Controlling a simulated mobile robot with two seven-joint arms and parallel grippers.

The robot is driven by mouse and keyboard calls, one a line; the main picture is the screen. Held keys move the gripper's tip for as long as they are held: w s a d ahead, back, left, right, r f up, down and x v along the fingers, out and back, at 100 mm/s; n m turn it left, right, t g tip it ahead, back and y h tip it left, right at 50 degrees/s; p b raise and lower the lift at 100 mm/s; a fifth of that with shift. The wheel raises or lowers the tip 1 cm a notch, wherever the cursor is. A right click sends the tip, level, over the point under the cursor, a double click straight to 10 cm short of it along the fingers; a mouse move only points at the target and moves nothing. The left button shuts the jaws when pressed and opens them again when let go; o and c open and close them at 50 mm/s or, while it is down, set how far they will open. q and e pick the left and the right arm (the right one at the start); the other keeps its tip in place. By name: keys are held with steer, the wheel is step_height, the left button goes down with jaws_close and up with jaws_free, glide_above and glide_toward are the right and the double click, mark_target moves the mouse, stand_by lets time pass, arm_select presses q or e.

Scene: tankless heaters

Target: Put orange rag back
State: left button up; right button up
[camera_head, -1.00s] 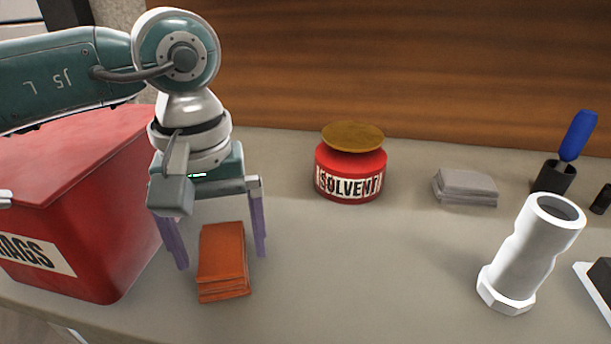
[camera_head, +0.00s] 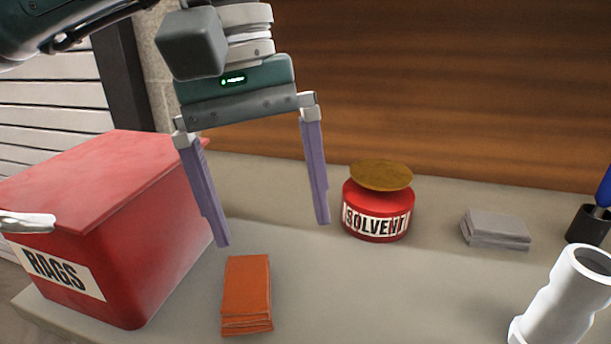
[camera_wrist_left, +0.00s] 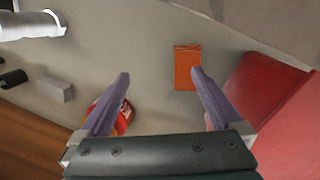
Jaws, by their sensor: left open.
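The orange rag (camera_head: 246,293) lies folded on the bench, to the right of a red bin labelled RAGS (camera_head: 125,262) whose lid is shut. My left gripper (camera_head: 275,234) is open and empty, raised above the bench with its purple fingers wide apart. In the head view it hangs above and behind the rag. In the left wrist view the rag (camera_wrist_left: 187,67) lies beyond the fingertips, closer to the right finger, and the red bin (camera_wrist_left: 262,92) is at the right. My right gripper is not in view.
A red solvent can (camera_head: 378,208) with a brown disc on top stands right of my left gripper. A grey folded stack (camera_head: 496,230) and a white pipe fitting (camera_head: 567,298) are farther right. The bench between the rag and the fitting is clear.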

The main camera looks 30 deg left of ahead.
arm_select(q)
steer(key=s+d+r+n+h, duration=0.1)
steer(key=s+d+r+h, duration=0.1)
steer(key=d+h, duration=0.35)
steer(key=s+d+r+n+h, duration=0.1)
steer(key=d+n+h, duration=0.15)
steer(key=d, duration=0.65)
steer(key=w+d+r+n+t+h, duration=0.1)
steer(key=d+r+n+t+h, duration=0.1)
steer(key=r+n+t+h, duration=0.4)
steer(key=w+d+r+n+t+h, duration=0.1)
steer(key=d+r+n+t+h, duration=0.2)
steer(key=r+n, duration=0.6)
steer(key=w+a+n+t+y, duration=0.6)
steer(key=a+n+t+y, duration=0.4)
steer(key=n, duration=0.9)
steer(key=n+g+y, duration=1)
steer(key=n, duration=1.2)
glide_above(234, 316)
steer(key=shift+m, duration=0.25)
step_height(234, 316, down, 24)
steer(key=shift+r, duration=0.25)
steer(key=s+d+f+n+g+h, duration=0.1)
steer(key=s+f+n+g, duration=0.2)
steer(key=s, duration=0.8)
step_height(234, 316, down, 3)
steer(key=g, duration=0.2)
steer(key=shift+s+d+n+g, duration=0.15)
steer(key=shift+s+n+g, duration=0.15)
steer(key=shift+s, duration=0.1)
